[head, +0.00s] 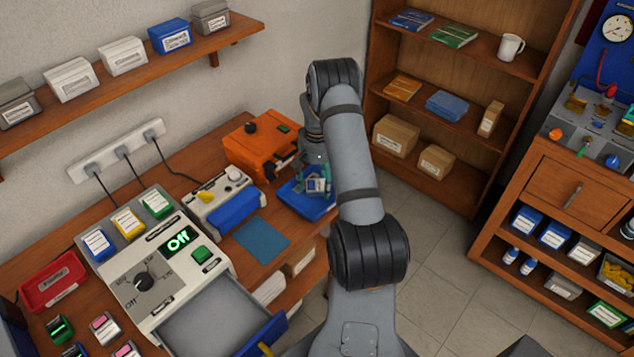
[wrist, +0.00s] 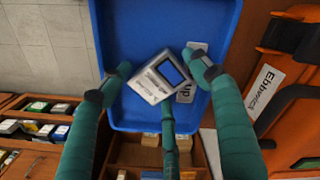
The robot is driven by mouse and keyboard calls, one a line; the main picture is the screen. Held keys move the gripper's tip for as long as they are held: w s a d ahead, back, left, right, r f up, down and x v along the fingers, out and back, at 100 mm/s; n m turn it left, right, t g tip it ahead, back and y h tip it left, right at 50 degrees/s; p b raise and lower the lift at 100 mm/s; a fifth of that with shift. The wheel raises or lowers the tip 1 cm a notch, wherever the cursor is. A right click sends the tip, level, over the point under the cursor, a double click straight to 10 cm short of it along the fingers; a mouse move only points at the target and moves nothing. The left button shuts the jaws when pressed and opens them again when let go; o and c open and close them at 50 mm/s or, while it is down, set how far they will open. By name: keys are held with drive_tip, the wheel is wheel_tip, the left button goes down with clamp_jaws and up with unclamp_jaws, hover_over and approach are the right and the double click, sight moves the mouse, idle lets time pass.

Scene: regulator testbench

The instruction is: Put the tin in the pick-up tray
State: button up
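The tin (wrist: 160,80) is a small pale grey box with a blue patch and dark print. In the wrist view it lies turned at an angle over the blue pick-up tray (wrist: 115,22), beside a white label reading "up". My gripper (wrist: 160,75) has teal fingers spread around the tin, pointing into the tray. The fingers look open, with their tips close to the tin's sides; contact is hard to judge. In the head view the tray (head: 294,198) sits at the bench's right edge, with my gripper (head: 315,180) over it, partly hidden by my arm.
An orange device (head: 258,140) stands right behind the tray. A grey device with a blue front (head: 225,205) and a blue mat (head: 262,240) lie to the left. A control box with an open drawer (head: 215,325) is nearer. The shelf unit (head: 470,130) stands across the floor.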

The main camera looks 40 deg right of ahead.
sight(317, 185)
drive_tip(key=shift+o, duration=0.7)
drive_tip(key=shift+r, duration=0.45)
wheel_tip(317, 185, up, 12)
drive_tip(key=b, duration=0.1)
drive_tip(key=shift+f, duration=0.25)
idle(0.6)
